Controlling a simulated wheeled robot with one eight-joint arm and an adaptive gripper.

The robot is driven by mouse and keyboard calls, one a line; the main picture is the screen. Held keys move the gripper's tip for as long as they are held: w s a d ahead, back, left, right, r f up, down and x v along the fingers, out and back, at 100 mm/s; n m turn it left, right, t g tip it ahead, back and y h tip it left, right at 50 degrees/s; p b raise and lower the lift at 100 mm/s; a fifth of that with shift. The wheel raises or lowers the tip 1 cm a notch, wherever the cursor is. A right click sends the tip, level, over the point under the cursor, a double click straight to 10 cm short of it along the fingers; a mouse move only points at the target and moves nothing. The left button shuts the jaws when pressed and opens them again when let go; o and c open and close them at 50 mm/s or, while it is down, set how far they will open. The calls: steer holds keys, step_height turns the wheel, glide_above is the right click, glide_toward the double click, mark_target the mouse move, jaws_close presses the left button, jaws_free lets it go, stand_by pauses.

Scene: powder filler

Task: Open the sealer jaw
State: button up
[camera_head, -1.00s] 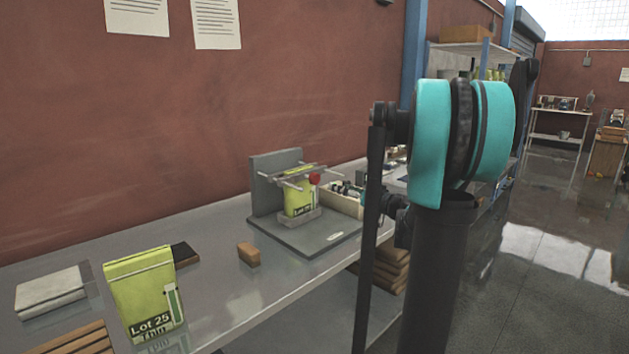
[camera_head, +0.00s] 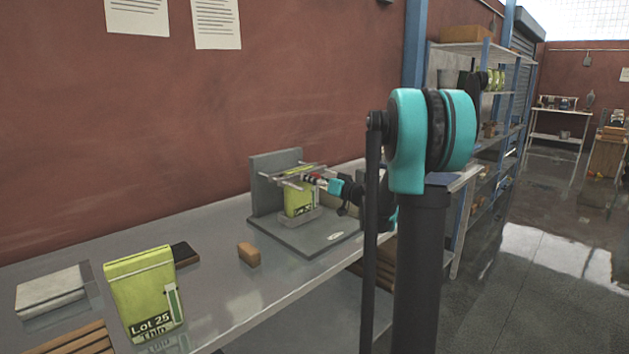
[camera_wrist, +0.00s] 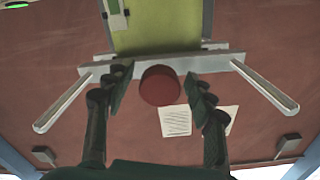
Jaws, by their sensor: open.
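The sealer (camera_head: 278,182) stands on the bench with a grey base plate and back plate. Its jaw (camera_head: 297,176) is a pair of bars on rods across the top of a green pouch (camera_head: 299,200). In the wrist view the jaw bar (camera_wrist: 150,69) crosses just below the pouch (camera_wrist: 157,25), with a rod (camera_wrist: 265,88) at each end. The red knob (camera_wrist: 160,85) sits in front of the bar. My gripper (camera_wrist: 158,84) is open, with one finger on each side of the knob and gaps showing. In the head view my gripper (camera_head: 322,181) is at the jaw's front.
A green Lot 25 pouch (camera_head: 145,295) stands at the near left of the bench. A brown block (camera_head: 248,254) lies between it and the sealer. A pale box (camera_head: 342,208) is partly hidden behind my arm.

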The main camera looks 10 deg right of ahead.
jaws_close()
steer(key=v, duration=0.5)
steer(key=shift+s+d, duration=0.15)
stand_by(0.4)
jaws_free()
steer(key=v, duration=1.2)
